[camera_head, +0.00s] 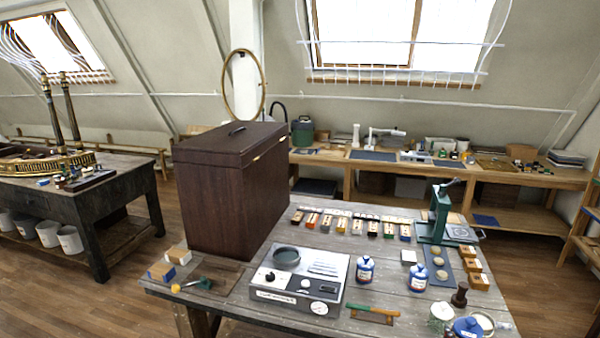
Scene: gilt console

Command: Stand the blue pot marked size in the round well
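Two small blue-and-white pots stand upright on the near wooden table, one left (365,270) and one right (418,277). Each has a pale label too small to read, so I cannot tell which is marked size. A third blue-lidded container (468,327) is partly cut off at the bottom edge. A grey metal warmer box (305,300) sits left of the pots, with a dial on its front. A dark round well (286,257) is in its top at the back left and looks empty. My gripper is not in view.
A tall dark wooden case (228,190) stands behind the warmer. A green press (440,213) stands at the back right. A green-handled tool (372,310) lies in front of the pots. Several small blocks line the back. Bare tabletop surrounds the pots.

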